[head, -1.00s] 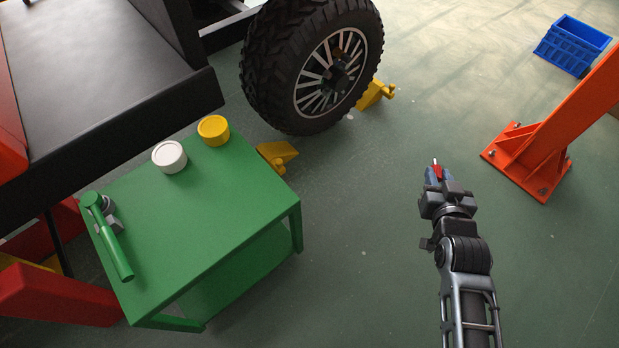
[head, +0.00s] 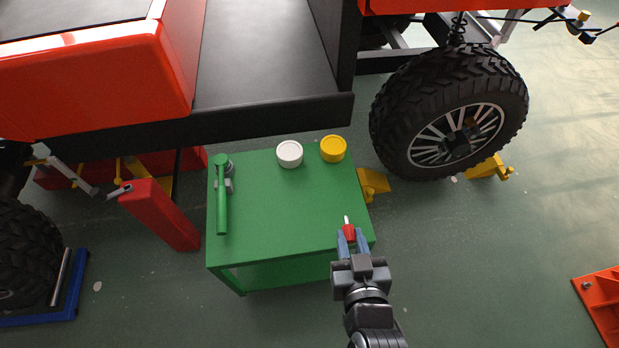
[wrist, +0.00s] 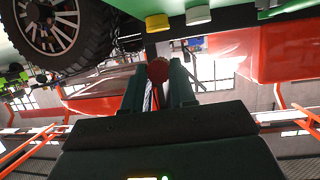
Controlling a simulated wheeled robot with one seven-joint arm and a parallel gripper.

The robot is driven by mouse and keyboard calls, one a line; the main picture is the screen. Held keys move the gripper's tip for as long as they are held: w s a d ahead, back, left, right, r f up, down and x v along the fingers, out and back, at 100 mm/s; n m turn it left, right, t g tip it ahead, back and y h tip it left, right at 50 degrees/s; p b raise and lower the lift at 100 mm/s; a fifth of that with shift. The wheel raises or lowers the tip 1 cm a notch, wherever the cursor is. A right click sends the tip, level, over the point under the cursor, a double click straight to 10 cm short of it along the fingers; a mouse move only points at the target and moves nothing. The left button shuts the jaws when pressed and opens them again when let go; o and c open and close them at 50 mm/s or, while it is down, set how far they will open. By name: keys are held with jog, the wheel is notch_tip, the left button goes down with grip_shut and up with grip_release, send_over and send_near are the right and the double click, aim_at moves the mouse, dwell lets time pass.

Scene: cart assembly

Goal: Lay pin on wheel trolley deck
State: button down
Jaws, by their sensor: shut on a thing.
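My gripper (head: 352,238) is shut on the pin (head: 348,229), a small red piece with a thin metal tip pointing away from me. Gripper and pin are over the front right corner of a green flat-topped stand (head: 285,220), in the head view; I cannot tell the height above it. In the wrist view the pin's round red end (wrist: 158,70) shows between the dark fingers. A blue frame (head: 62,295) with a tyre stands at the lower left of the head view; I cannot tell which one is the wheel trolley.
On the green top are a green-handled tool (head: 222,200) at left, a white round tin (head: 289,154) and a yellow round tin (head: 333,149) at the back. Its middle is clear. A vehicle wheel (head: 450,115) with yellow chocks stands behind right.

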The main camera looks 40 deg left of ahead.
jog(key=s+a+r+n+y, duration=0.1)
jog(key=s+a+r, duration=0.1)
jog(key=s+a, duration=0.1)
jog(key=b, duration=0.2)
send_over(312, 219)
jog(key=shift+g, duration=0.4)
notch_tip(312, 219, down, 7)
jog(key=shift+d+f, duration=0.1)
jog(key=shift+f+b, duration=1.15)
jog(key=shift+f, duration=0.85)
jog(key=shift+f, duration=0.1)
jog(key=c, duration=0.9)
grip_release()
jog(key=p+v, duration=0.3)
jog(key=v, duration=0.9)
